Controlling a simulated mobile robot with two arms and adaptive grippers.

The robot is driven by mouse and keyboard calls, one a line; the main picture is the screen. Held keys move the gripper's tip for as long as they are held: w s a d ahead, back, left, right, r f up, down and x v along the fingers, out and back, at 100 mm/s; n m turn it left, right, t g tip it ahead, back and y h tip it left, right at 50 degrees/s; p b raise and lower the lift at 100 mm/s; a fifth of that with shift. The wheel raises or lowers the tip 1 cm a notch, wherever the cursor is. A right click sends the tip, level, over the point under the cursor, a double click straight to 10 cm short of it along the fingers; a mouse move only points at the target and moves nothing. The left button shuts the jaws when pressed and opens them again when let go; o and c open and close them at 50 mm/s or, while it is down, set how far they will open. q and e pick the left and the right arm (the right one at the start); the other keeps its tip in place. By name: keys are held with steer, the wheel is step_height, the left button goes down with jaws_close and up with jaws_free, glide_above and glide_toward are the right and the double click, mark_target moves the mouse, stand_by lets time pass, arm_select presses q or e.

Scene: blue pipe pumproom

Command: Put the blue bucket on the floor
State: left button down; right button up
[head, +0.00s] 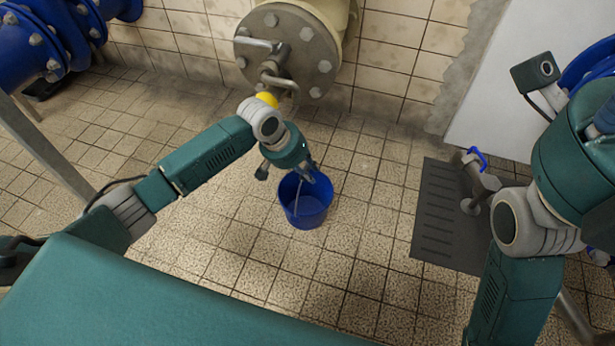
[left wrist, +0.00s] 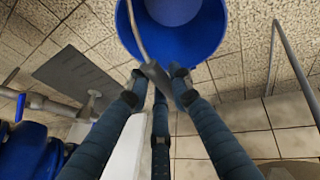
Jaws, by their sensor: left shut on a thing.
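The blue bucket (head: 305,207) is upright and open at the top, in the middle of the head view over the tiled floor. My left gripper (head: 308,172) is at the bucket's far rim. In the left wrist view, the fingers of my left gripper (left wrist: 158,82) close together on the grey handle of the bucket (left wrist: 205,42), at the rim. The inside of the bucket looks empty. I cannot tell whether its base touches the floor (head: 240,240) or hangs a little above it. The right arm shows at the right of the head view, but its fingers do not.
A large flanged pipe end (head: 318,58) stands out from the tiled wall behind the bucket. A dark grey mat or plate (head: 435,215) lies to the right, beside a small valve with a blue lever (head: 477,157). Blue pipes (head: 35,50) are at far left. Floor around the bucket is clear.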

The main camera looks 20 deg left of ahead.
arm_select(q)
steer(key=shift+f, duration=0.2)
steer(key=c, duration=1.6)
jaws_free()
steer(key=shift+f, duration=0.15)
steer(key=shift+o, duration=0.2)
